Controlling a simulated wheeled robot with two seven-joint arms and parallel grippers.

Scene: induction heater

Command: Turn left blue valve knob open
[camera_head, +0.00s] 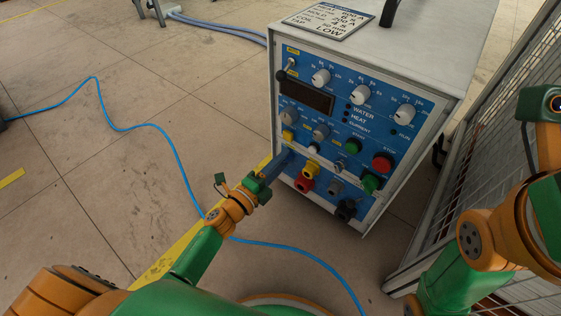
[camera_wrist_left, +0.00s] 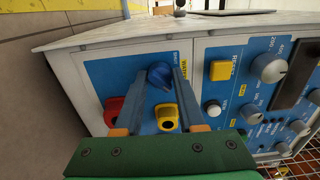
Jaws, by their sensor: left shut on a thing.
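The blue valve knob (camera_wrist_left: 159,75) is on the blue front panel of the heater, beside a label reading WATER in the left wrist view. My left gripper (camera_wrist_left: 162,72) has one finger on each side of this knob and is shut on it. In the head view my left gripper (camera_head: 284,160) reaches the lower left part of the panel, and it hides the knob there. My right arm shows at the right edge of the head view, but its gripper is not in view.
The heater cabinet (camera_head: 440,55) carries dials and buttons. A red fitting (camera_wrist_left: 114,108) and a yellow fitting (camera_wrist_left: 167,116) sit near the knob. A mesh fence (camera_head: 470,170) stands right of the cabinet.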

